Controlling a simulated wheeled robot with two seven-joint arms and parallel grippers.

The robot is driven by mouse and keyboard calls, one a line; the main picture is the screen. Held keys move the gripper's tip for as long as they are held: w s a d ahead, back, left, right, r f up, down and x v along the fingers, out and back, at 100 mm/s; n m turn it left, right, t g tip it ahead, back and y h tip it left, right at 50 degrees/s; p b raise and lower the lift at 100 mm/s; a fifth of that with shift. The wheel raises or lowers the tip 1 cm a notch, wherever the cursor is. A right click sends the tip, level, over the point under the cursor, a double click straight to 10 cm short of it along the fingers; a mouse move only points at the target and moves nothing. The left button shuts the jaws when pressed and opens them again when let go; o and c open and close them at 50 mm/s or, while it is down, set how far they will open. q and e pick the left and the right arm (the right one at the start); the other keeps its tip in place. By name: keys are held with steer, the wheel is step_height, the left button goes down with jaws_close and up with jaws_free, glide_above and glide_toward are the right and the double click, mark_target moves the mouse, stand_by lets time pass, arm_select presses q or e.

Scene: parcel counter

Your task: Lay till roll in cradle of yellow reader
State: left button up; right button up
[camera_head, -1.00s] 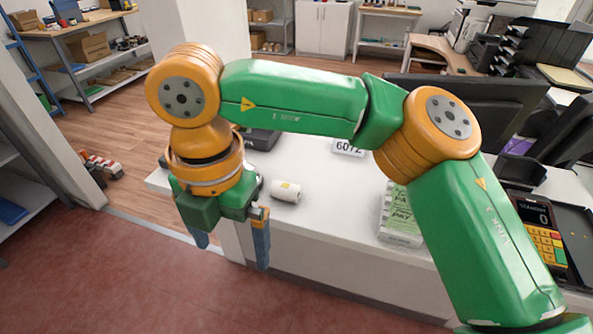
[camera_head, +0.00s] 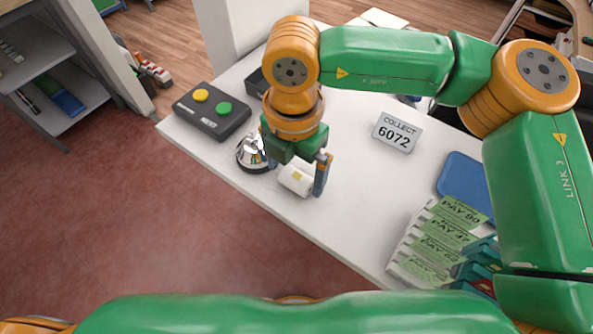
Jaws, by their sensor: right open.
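The till roll (camera_head: 297,180), a small white cylinder with a yellowish patch, lies on the white counter (camera_head: 345,210) near its front edge. My right gripper (camera_head: 296,172) is open and points down over the roll. One finger shows on each side of the roll, with the roll apparently between them; whether they touch it I cannot tell. The yellow reader and its cradle are not in view now. A green arm of mine crosses the bottom of the picture; my left gripper is not in view.
A chrome bell (camera_head: 253,153) stands close left of the gripper. A dark box with yellow and green buttons (camera_head: 212,112) lies further left. A COLLECT 6072 sign (camera_head: 397,132), a blue tray (camera_head: 463,178) and a rack of green PAY cards (camera_head: 440,240) are to the right.

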steer(key=shift+w+d+f, duration=0.25)
steer(key=shift+w+f, duration=0.1)
steer(key=shift+f, duration=0.15)
steer(key=shift+s+a+r, duration=0.1)
steer(key=shift+s+a, duration=0.05)
steer(key=shift+s, duration=0.05)
steer(key=c, duration=1.1)
steer(key=shift+c, duration=1.2)
steer(key=shift+w, duration=0.1)
steer(key=shift+r, duration=0.1)
